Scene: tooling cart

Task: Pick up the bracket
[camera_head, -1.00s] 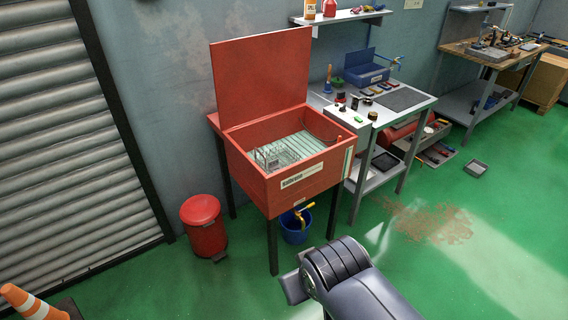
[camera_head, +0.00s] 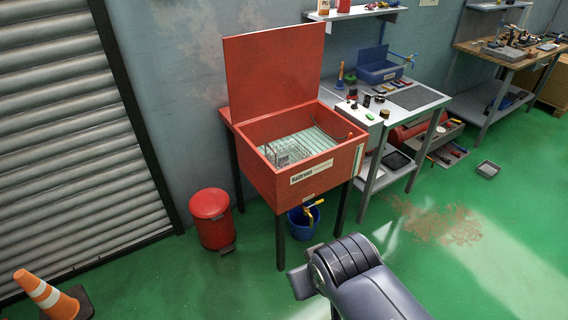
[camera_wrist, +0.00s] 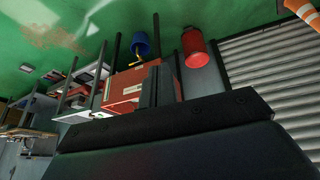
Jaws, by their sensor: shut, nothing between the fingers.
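I cannot make out a bracket in either view. My gripper (camera_wrist: 160,86) shows in the wrist view as a dark pair of fingers closed together, with nothing held. It is in free air, and the red parts washer lies beyond it in that view. In the head view my arm is at the bottom centre, in front of the red parts washer (camera_head: 312,186). The washer's lid is raised, and a wire basket (camera_head: 287,152) sits in its basin.
A red bin (camera_head: 211,218) and a blue bucket (camera_head: 301,226) stand on the floor by the washer. A traffic cone (camera_head: 46,294) is at the lower left. A grey tray (camera_head: 488,169) lies on the floor at right. Open green floor lies in front.

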